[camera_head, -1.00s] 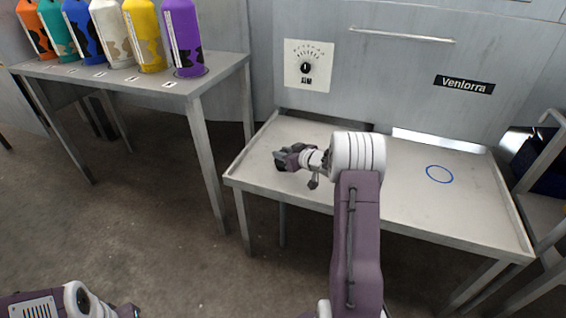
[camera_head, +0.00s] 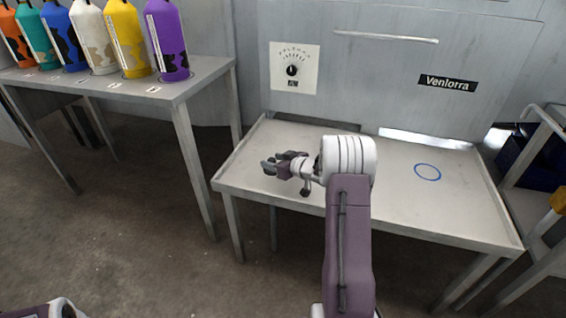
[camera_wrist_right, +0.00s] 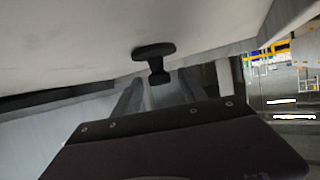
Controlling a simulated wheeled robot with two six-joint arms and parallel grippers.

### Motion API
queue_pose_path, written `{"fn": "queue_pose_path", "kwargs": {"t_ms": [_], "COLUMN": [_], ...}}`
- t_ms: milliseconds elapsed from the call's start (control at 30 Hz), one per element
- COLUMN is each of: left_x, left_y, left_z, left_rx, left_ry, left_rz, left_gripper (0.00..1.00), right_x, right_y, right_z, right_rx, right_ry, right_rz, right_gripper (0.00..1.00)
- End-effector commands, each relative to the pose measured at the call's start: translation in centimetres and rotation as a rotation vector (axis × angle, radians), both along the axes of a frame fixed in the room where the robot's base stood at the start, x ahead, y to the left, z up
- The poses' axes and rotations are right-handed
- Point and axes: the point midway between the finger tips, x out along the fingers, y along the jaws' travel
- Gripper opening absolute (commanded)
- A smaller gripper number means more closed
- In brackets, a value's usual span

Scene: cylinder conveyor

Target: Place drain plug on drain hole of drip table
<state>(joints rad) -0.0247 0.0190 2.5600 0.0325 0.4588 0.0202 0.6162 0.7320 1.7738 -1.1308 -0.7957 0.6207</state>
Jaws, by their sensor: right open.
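The drip table (camera_head: 400,205) is a pale metal table with a raised rim. A blue ring (camera_head: 428,172) is drawn on its right half; no hole shows clearly inside it. My right gripper (camera_head: 269,165) is open over the table's left part, pointing left. In the right wrist view the drain plug (camera_wrist_right: 154,58) is a black disc with a short knob, its disc against the pale table surface. The plug is in front of the gripper; I cannot tell whether it lies between the fingers. I cannot make it out in the head view. My left gripper is out of view.
Behind the drip table stands a grey panel with a dial (camera_head: 292,71) and a handle bar (camera_head: 386,37). A side table (camera_head: 185,82) at the left holds several coloured bottles. A shelf rack (camera_head: 535,170) stands at the right. The drip table's middle and right are clear.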

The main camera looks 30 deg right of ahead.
Motion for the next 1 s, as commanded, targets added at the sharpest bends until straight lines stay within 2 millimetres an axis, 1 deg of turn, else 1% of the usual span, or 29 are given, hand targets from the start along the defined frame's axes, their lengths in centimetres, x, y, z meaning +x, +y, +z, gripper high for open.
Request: {"fn": "queue_pose_path", "kwargs": {"t_ms": [33,300,333,433,500,600,1000], "left_x": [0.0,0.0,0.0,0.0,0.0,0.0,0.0], "left_y": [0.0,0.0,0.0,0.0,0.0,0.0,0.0], "left_z": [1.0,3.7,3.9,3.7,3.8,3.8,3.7], "left_rx": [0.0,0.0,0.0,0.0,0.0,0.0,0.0], "left_ry": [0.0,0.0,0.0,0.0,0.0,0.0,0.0], "left_rz": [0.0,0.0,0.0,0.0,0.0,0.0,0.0], "left_gripper": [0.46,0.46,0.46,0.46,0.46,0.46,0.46], "right_x": [-0.9,-6.6,-7.2,-8.6,-9.2,-9.7,-9.7], "right_y": [-0.3,-1.2,-1.2,-1.5,-1.5,-1.6,-1.5], "right_z": [0.9,3.4,3.6,3.8,4.0,4.1,4.1], "right_rx": [0.001,0.001,0.001,0.0,0.0,0.0,0.0], "right_ry": [0.001,0.001,0.0,-0.001,-0.001,0.0,0.0], "right_rz": [-0.004,-0.005,-0.005,-0.004,-0.003,-0.002,-0.001], "right_gripper": [0.5,0.5,0.5,0.5,0.5,0.5,0.5]}}
